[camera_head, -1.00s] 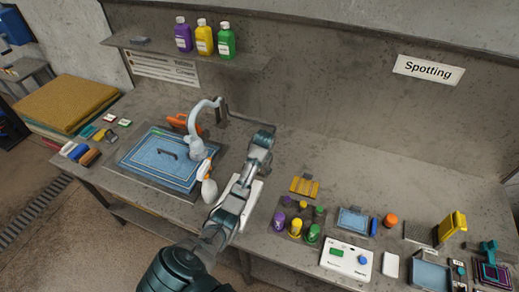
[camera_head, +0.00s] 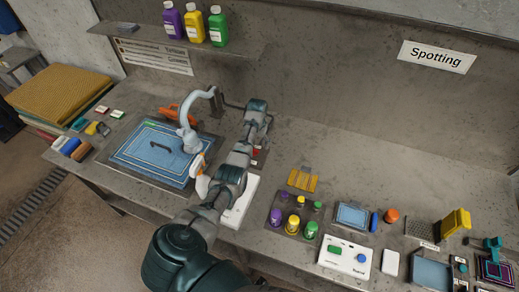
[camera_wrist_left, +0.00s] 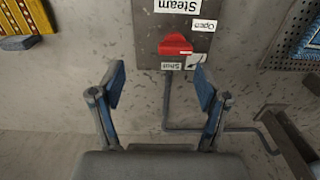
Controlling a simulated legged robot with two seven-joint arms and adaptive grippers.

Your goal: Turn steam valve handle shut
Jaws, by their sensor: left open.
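In the left wrist view, the red steam valve handle (camera_wrist_left: 174,45) sits on a grey plate (camera_wrist_left: 187,22) with upside-down labels "Steam", "Open" and "Shut". The "Shut" label is just below the handle and "Open" is at its upper right. My left gripper (camera_wrist_left: 158,88) is open and empty, its fingers spread wide. The handle appears beyond the fingertips, apart from them. In the head view, my left arm hides most of the plate; a bit of red (camera_head: 256,152) shows beside the arm.
A thin pipe (camera_wrist_left: 200,129) runs from the plate along the bench. A blue rug in a tray (camera_head: 150,152) lies to the left, with a white curved arm (camera_head: 189,120) over it. Bottles (camera_head: 300,222) and a white control box (camera_head: 345,257) stand to the right.

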